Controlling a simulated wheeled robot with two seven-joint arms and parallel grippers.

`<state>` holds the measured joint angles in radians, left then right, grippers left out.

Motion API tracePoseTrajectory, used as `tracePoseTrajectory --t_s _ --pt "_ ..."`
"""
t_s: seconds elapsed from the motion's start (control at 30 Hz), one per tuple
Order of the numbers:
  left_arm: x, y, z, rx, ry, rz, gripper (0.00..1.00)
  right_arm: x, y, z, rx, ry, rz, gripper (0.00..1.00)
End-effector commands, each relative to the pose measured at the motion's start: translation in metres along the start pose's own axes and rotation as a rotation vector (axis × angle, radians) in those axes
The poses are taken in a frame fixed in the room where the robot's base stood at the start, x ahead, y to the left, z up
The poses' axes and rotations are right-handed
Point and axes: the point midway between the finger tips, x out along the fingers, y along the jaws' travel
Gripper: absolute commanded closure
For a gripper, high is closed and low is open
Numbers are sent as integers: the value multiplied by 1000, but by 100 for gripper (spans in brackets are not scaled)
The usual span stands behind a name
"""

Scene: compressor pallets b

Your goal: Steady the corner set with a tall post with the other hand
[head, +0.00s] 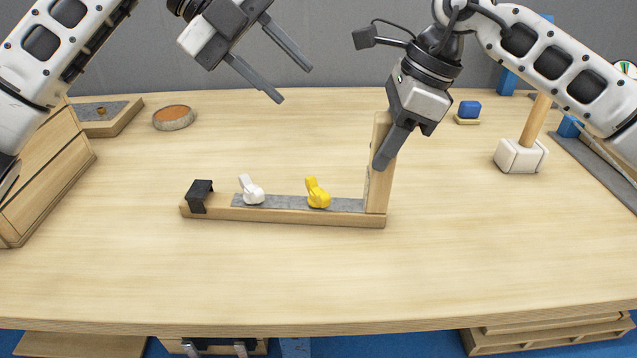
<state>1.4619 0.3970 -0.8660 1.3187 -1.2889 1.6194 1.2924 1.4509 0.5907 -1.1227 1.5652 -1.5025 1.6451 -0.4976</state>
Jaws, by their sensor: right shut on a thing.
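The corner set (290,217) lies on the table in the head view, a long low wooden base with a grey strip along its top. Its tall wooden post (377,185) stands upright at the right end. A black clip-like piece (199,195) sits on the left end. A white piece (251,190) and a yellow piece (317,193) stand on the strip. My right gripper (383,163) is shut on the upper part of the post, which its fingers partly hide. My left gripper (294,84) is open and empty, above and behind the base, touching nothing.
A wooden drawer box (45,180) stands at the left edge, with a shallow round dish (173,118) behind. A mallet with a white head (521,155) stands at the right, near a blue block (469,110). The table's front is clear.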

Motion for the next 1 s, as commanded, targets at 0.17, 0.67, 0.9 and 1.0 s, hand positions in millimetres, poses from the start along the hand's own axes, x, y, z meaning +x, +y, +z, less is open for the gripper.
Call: tracePoseTrajectory --t_s 0.17,0.67,0.9,1.0 --pt "72 12 -1 -40 -183 374 64 4 -1 -2 3 4 0 95" --pt "116 40 18 -77 -524 700 64 4 -1 -2 4 4 0 95" --pt "136 60 31 -77 -521 697 64 4 -1 -2 4 5 0 95" --pt "145 68 37 -76 -520 697 64 4 -1 -2 4 5 0 95"
